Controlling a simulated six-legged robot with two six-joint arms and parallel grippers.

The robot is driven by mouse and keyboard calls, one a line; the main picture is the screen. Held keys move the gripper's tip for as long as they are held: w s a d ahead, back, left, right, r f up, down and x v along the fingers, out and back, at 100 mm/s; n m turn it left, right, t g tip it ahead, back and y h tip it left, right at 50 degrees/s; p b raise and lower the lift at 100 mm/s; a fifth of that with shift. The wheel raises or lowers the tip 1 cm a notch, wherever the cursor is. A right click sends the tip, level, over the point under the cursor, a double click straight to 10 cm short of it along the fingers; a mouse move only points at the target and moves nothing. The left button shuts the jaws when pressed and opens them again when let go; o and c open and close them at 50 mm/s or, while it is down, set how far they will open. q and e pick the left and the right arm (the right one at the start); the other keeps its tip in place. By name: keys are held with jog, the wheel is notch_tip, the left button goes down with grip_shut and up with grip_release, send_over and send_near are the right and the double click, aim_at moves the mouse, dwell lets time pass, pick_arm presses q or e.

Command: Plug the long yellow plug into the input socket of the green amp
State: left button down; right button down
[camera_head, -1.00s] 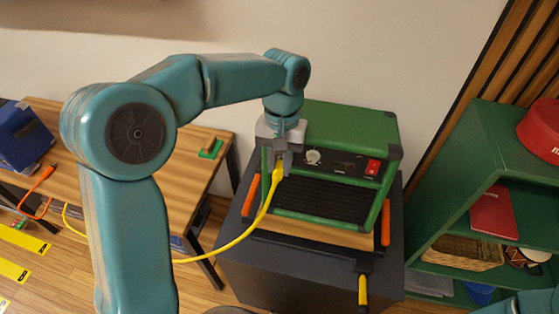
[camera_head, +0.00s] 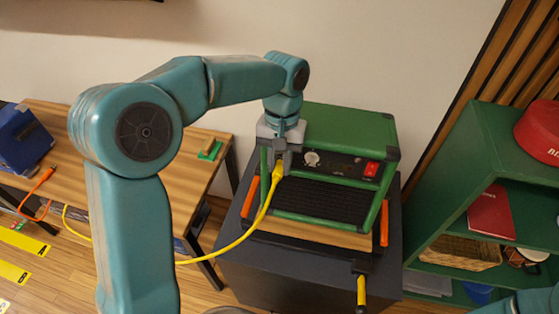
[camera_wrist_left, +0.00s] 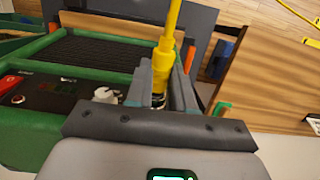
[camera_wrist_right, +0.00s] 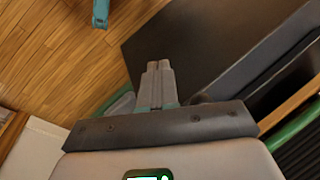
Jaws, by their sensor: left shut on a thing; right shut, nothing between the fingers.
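The green amp (camera_head: 347,124) stands on a wooden board on a dark cabinet; its front panel has a white knob (camera_head: 312,158) and a red switch (camera_head: 371,169). My left gripper (camera_head: 279,168) is shut on the yellow plug (camera_head: 277,176) at the left end of that panel. In the left wrist view the yellow plug (camera_wrist_left: 163,62) stands between the fingers, its metal end low near the panel. The fingers hide the input socket, so I cannot tell whether the tip is in it. My right gripper (camera_wrist_right: 158,75) is shut and empty, away from the amp.
A yellow cable (camera_head: 233,244) runs from the plug left behind my left arm. A wooden table (camera_head: 200,165) with a blue box (camera_head: 22,138) is at left. A green shelf (camera_head: 457,205) stands at right. Orange handles (camera_head: 385,224) flank the amp's board.

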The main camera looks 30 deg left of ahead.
pick_arm(q)
jog(key=c, duration=0.9)
grip_release()
jog(key=shift+r, duration=0.1)
notch_tip(320, 180, up, 16)
jog(key=w+p, duration=0.2)
jog(key=shift+w+a, duration=0.35)
jog(key=shift+s, duration=0.1)
